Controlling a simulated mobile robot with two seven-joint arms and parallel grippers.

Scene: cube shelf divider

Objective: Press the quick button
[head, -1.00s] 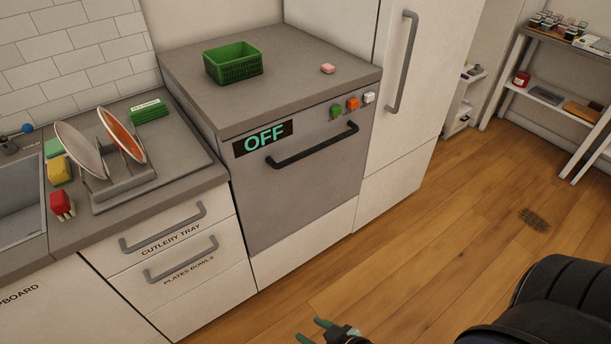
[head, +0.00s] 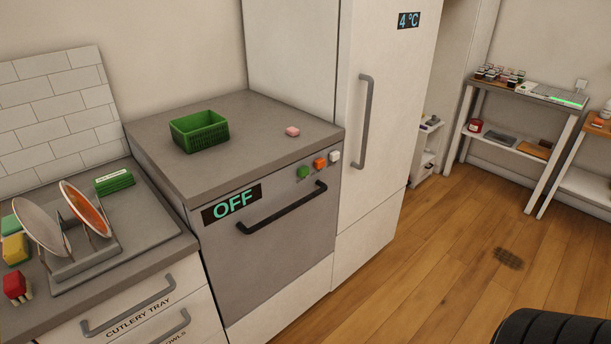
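A grey dishwasher (head: 270,255) stands in the middle of the head view, shut, with a display (head: 231,204) reading OFF. At the upper right of its front are a green button (head: 303,172), an orange button (head: 320,164) and a white button (head: 335,157). Any labels on the buttons are too small to read, so I cannot tell which is the quick button. A black handle (head: 283,209) runs below them. Neither of my grippers shows in the head view now.
A dish rack with plates (head: 88,210) stands on the left counter. A tall fridge (head: 385,130) adjoins on the right. The wooden floor (head: 430,270) in front is clear.

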